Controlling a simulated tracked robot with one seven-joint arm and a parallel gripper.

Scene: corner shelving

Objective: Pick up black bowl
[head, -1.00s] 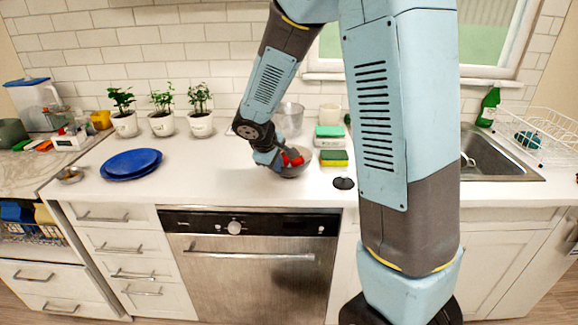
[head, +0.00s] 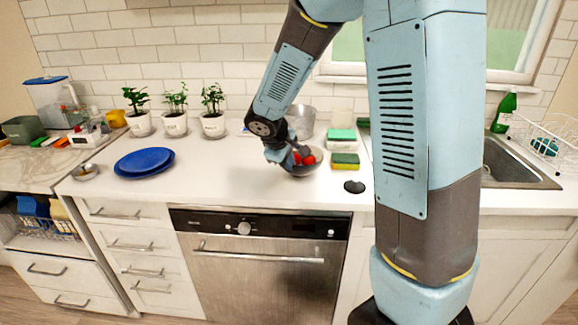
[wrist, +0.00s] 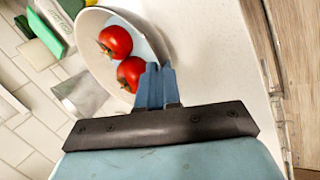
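The bowl (head: 309,171) stands on the white counter in front of the backsplash and holds two red tomatoes. It looks grey in the head view and pale, not black, in the wrist view (wrist: 88,48). My gripper (head: 287,160) is at its left side in the head view. In the wrist view, my gripper's blue fingers (wrist: 157,72) are close together at the near rim, with the bowl wall seeming to lie between them. The fingers hide that part of the rim. I see no clear gap under the bowl.
A green-yellow sponge (head: 345,161) and a green-white box (head: 341,140) are close to the bowl's right. A metallic container (head: 301,121) stands behind it. Blue plates (head: 145,162) and potted plants (head: 175,122) are to the left. A black disc (head: 354,187) lies near the front edge.

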